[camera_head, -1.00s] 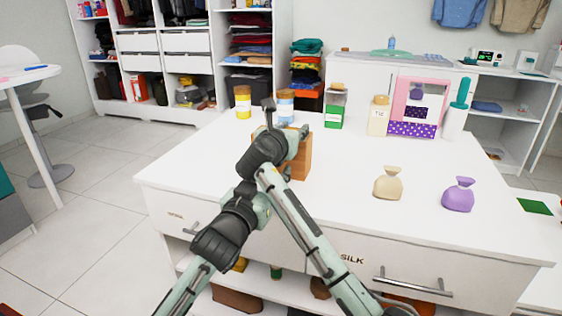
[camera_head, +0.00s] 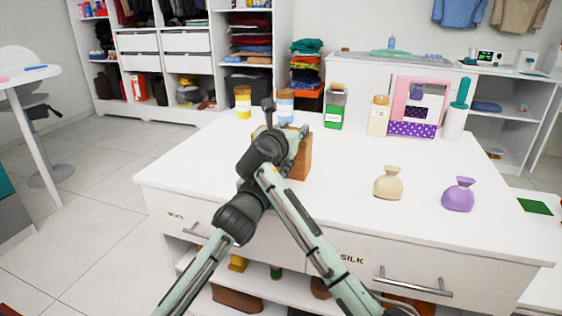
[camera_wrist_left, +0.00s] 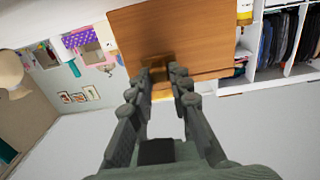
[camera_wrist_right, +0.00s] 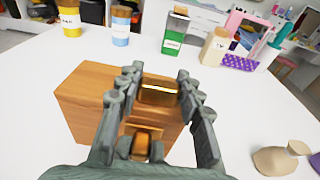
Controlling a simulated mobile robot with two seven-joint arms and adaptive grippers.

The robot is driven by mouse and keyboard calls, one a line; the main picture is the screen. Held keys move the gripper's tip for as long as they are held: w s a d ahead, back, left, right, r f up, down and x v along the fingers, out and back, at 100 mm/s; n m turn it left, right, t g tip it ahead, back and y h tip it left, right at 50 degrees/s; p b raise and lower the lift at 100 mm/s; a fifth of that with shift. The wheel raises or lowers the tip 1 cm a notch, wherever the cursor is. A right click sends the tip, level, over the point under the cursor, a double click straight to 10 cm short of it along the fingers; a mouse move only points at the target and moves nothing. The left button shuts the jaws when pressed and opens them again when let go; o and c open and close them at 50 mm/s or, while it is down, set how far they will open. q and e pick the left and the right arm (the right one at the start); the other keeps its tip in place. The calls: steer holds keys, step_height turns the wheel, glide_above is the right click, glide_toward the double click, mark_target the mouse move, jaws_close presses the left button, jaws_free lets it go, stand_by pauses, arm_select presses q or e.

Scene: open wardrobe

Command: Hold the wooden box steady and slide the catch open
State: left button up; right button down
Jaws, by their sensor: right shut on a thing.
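The wooden box (camera_head: 303,163) stands on the white table, partly hidden by my arms. In the right wrist view, my right gripper (camera_wrist_right: 160,78) is shut on the brass-coloured catch (camera_wrist_right: 158,92) at the box (camera_wrist_right: 82,95). A second small brass-coloured piece shows lower between its fingers. In the left wrist view, my left gripper (camera_wrist_left: 161,75) points at the box (camera_wrist_left: 165,30). Its fingers are apart, beside a small brown block on the box; contact is unclear. In the head view, the left fingertips are hidden behind the arms.
Behind the box stand a yellow-labelled jar (camera_head: 243,103), a blue-labelled jar (camera_head: 285,108), a green container (camera_head: 335,108) and a cream bottle (camera_head: 378,116). A beige pouch (camera_head: 388,184) and a purple pouch (camera_head: 459,195) sit to the right. The table's left part is clear.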

arm_select(q)
jaws_close()
steer(key=shift+s+d, duration=0.35)
steer(key=shift+d, duration=0.5)
steer(key=shift+s+d, duration=0.3)
steer(key=shift+d, duration=0.55)
steer(key=o, duration=0.8)
jaws_free()
steer(key=v, duration=1.2)
